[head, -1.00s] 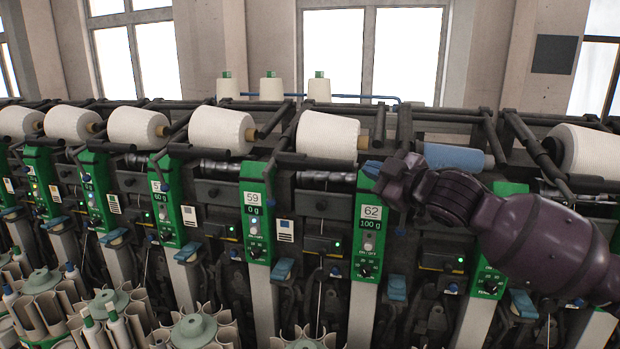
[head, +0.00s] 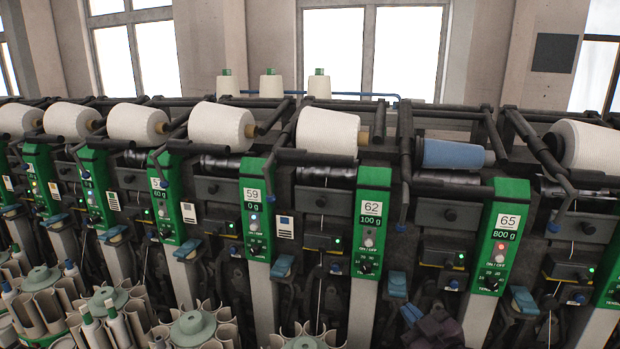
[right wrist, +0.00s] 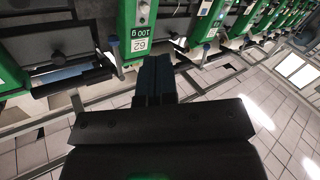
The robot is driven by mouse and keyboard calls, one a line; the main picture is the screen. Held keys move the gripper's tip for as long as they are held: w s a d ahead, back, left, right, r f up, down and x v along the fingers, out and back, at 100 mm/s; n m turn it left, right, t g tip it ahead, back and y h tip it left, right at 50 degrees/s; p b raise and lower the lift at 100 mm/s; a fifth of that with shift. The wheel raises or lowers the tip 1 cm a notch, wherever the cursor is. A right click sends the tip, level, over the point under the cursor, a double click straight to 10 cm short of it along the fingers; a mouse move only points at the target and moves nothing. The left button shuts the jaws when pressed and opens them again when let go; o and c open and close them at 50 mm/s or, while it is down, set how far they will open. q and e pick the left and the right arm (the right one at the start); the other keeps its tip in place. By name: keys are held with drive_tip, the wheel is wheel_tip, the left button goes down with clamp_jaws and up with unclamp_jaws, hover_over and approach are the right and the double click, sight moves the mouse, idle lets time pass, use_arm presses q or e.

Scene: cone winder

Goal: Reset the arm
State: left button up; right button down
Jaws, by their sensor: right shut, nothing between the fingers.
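My right gripper (head: 432,325) shows at the bottom of the head view, dark purple and partly cut off by the frame edge. It is low in front of the machine, between the green panels of unit 62 (head: 371,235) and unit 65 (head: 502,235). In the right wrist view its dark fingers (right wrist: 155,80) are together and empty, just below the panel of unit 62 (right wrist: 138,40). My left gripper is out of view.
The row of winding units carries white yarn cones (head: 328,131) and one smaller blue cone (head: 454,153) behind dark frames. Unit 65 has a red light. Blue levers (head: 397,284) stick out below the panels. Round bobbin magazines (head: 194,328) stand at lower left.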

drive_tip(key=s+d+f+m+g+h, duration=0.2)
drive_tip(key=s+d+f+m, duration=0.1)
drive_tip(key=s+f, duration=0.9)
drive_tip(key=s+d+f+m+g+h, duration=0.3)
drive_tip(key=s+d+f+m, duration=0.1)
drive_tip(key=s+f, duration=0.7)
drive_tip(key=shift+s+d+f+h+b, duration=0.35)
drive_tip(key=shift+s+d+b, duration=0.15)
drive_tip(key=shift+s, duration=0.4)
idle(0.4)
